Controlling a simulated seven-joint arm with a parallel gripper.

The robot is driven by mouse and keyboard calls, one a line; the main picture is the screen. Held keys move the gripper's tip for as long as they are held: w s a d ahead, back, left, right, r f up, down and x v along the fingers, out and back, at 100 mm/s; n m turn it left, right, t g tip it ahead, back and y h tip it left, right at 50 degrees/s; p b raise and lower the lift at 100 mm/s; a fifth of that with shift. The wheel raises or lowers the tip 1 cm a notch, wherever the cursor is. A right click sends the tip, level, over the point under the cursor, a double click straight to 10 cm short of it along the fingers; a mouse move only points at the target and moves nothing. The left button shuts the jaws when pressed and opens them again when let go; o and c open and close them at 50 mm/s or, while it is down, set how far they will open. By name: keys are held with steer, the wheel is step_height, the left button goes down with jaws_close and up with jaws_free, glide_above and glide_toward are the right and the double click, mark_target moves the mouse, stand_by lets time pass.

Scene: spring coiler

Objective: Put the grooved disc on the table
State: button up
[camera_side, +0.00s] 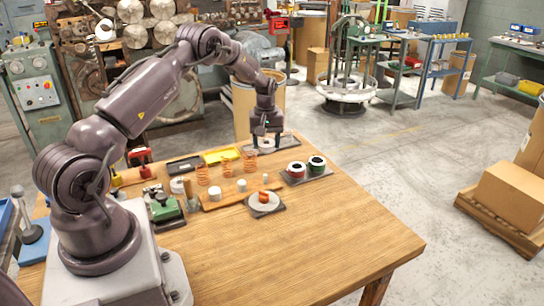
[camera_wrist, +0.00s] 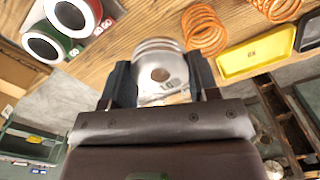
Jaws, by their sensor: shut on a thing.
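The grooved disc (camera_wrist: 158,65) is a silver-grey round piece with a centre hole and ridged edge, seen in the wrist view between the two dark fingers of my gripper (camera_wrist: 160,82). My gripper is shut on it. In the side view my gripper (camera_side: 265,143) points down near the far edge of the wooden table (camera_side: 330,240), and the disc (camera_side: 266,145) shows only partly between the fingers. I cannot tell whether the disc touches the table or hangs just above it.
Copper springs (camera_side: 203,175) and a yellow tray (camera_side: 221,155) lie left of my gripper. Red and green spools (camera_side: 297,170) stand to its right on a dark mat. A grey disc with an orange piece (camera_side: 264,201) sits nearer. The table's front right is clear.

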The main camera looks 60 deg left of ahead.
glide_above(272, 164)
step_height(272, 164, down, 4)
steer(key=shift+a+f, duration=0.1)
steer(key=shift+w+f, duration=0.1)
steer(key=shift+f, duration=1.3)
steer(key=shift+f, duration=0.1)
steer(key=o, duration=0.9)
steer(key=shift+f, duration=0.1)
steer(key=shift+c, duration=0.2)
